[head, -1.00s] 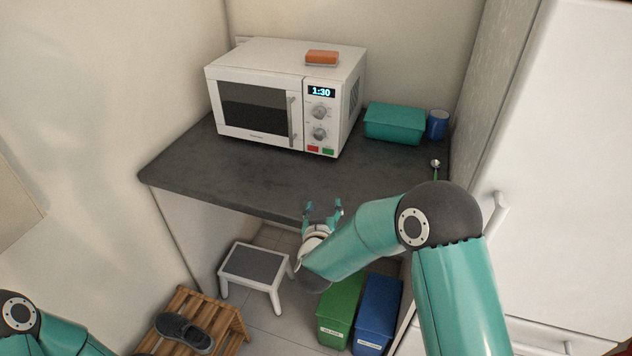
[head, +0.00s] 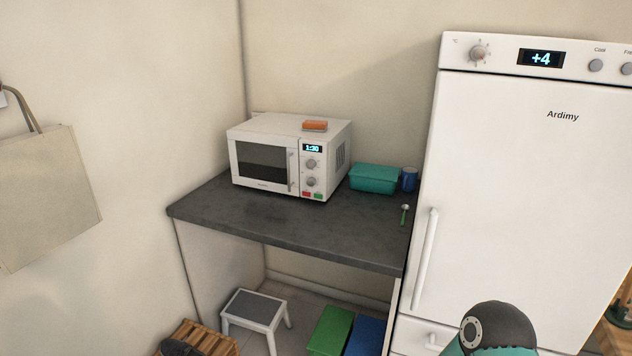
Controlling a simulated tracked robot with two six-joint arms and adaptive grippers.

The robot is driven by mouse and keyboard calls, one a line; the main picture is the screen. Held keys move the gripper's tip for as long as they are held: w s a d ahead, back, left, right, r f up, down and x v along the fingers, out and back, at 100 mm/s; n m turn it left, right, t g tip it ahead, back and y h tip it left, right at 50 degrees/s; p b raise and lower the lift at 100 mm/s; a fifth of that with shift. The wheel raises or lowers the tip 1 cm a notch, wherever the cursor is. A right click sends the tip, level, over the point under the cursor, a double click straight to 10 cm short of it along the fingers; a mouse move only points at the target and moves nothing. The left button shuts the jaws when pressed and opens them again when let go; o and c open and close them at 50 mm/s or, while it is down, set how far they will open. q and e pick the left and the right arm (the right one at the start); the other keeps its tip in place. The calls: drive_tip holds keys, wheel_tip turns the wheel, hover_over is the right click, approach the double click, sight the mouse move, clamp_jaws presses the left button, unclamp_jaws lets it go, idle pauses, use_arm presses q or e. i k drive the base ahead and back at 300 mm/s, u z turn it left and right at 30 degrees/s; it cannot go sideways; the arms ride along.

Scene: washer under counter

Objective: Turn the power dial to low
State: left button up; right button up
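A white microwave (head: 290,156) stands on the dark counter, its door shut and its display (head: 312,148) reading 1:30. Two round knobs sit below the display, an upper dial (head: 311,164) and a lower dial (head: 311,182). Their markings are too small to read, so I cannot tell which is the power dial or its setting. A red and a green button lie under them. Part of my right arm shows at the bottom right, in front of the fridge. Neither of my grippers is in view.
An orange sponge-like block (head: 315,125) lies on the microwave. A teal box (head: 373,179), a blue mug (head: 409,180) and a spoon (head: 404,214) are right of it on the counter (head: 290,226). A white fridge (head: 520,190) stands right. A step stool (head: 254,309) and bins (head: 330,331) are below.

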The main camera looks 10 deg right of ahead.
sight(311, 164)
drive_tip(key=k, duration=0.8)
drive_tip(key=z, duration=0.3)
drive_tip(key=i, duration=2.05)
drive_tip(key=u, duration=0.7)
drive_tip(key=k, duration=0.85)
drive_tip(key=u, duration=0.2)
drive_tip(key=i, duration=0.9)
drive_tip(key=z, duration=0.05)
